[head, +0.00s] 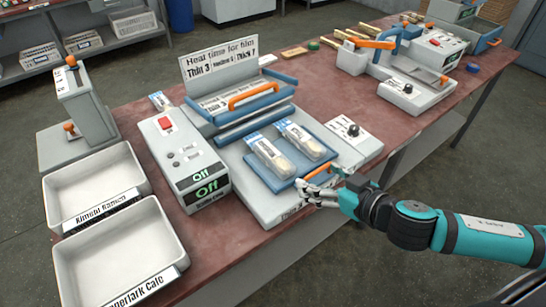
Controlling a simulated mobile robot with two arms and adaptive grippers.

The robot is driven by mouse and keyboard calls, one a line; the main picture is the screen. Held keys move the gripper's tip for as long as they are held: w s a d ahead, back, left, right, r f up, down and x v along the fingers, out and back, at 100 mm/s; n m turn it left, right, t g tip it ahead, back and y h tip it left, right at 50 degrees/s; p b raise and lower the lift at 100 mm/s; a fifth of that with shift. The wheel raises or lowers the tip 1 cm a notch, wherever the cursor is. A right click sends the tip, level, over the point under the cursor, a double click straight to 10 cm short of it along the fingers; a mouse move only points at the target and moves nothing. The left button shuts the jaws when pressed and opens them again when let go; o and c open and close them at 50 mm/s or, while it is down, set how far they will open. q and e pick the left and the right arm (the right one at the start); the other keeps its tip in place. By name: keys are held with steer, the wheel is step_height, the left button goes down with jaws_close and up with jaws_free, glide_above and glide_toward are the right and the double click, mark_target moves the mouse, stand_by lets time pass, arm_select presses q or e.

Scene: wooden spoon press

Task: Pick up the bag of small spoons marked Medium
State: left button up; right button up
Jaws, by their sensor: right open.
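Two clear bags with pale spoons inside lie side by side on the blue plate (266,179) of the grey press: a left bag (270,157) and a right bag (304,142). Each has a blue and white label, too small to read, so I cannot tell which is marked Medium. Another small bag (160,101) lies behind the grey control box. My right gripper (308,185) is open and empty at the plate's front right corner, close to both bags but apart from them. My left gripper is not in view.
The press lid (240,107) with an orange handle stands raised behind the bags. The control box (181,160) showing "Off" is to the left, a knob box (354,137) to the right. Two white bins (95,187) (118,262) stand at left. A second press (428,60) stands farther back.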

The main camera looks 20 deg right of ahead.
steer(key=p, duration=0.2)
glide_toward(274, 155)
steer(key=x, duration=0.4)
steer(key=shift+d+f, duration=0.2)
steer(key=shift+d, duration=0.05)
steer(key=p+x, duration=0.1)
steer(key=x, duration=0.4)
steer(key=shift+w+a+r+p, duration=0.15)
steer(key=shift+a+p, duration=0.1)
steer(key=shift+p, duration=0.1)
steer(key=shift+c, duration=0.8)
steer(key=c, duration=0.9)
